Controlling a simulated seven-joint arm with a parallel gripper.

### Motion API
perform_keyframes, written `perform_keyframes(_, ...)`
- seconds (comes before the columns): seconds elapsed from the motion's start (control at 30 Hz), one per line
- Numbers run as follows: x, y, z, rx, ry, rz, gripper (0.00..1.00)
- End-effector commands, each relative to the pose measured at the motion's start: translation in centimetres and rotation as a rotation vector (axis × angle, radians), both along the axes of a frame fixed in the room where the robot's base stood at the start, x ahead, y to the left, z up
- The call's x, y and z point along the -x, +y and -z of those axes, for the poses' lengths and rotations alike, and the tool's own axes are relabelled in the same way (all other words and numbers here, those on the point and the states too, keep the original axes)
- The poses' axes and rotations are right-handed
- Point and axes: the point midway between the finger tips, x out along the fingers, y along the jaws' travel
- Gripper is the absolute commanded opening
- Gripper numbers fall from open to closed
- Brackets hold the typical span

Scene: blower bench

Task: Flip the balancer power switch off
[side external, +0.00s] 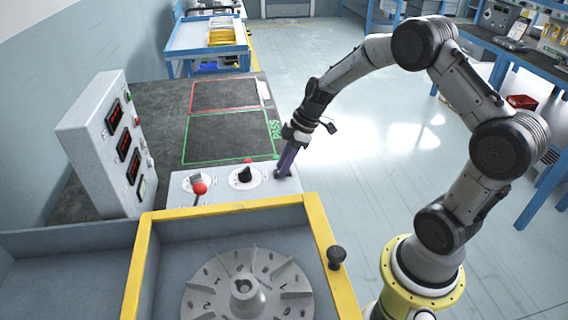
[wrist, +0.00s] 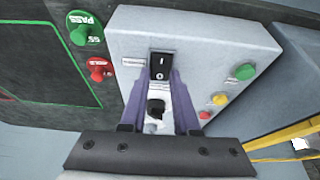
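The power switch (wrist: 160,67) is a black rocker marked I and O on the pale grey control panel (wrist: 210,45). In the wrist view it lies just past and between the tips of my gripper (wrist: 158,79). The two purple fingers stand apart, with bare panel and a black knob (wrist: 155,108) showing between them. I cannot tell whether a finger touches the rocker or which half is pressed in. In the side view my gripper (side external: 283,172) points down at the right end of the panel (side external: 220,196) and hides the switch there.
A red-tipped lever (side external: 200,188) stands on the panel. A display box (side external: 90,140) is at left; a yellow-edged tray with a finned rotor (side external: 245,288) is in front.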

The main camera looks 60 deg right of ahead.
Motion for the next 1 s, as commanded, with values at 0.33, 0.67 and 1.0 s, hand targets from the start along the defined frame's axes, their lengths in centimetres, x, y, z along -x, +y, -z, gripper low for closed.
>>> perform_keyframes(0.33,0.01,0.02,-0.02,0.001,0.002,0.000,0.00)
perform_keyframes(0.67,-0.31,0.51,0.01,0.104,0.111,-0.009,0.00)
perform_keyframes(1.0,-0.45,0.59,0.02,0.184,0.188,-0.002,0.00)
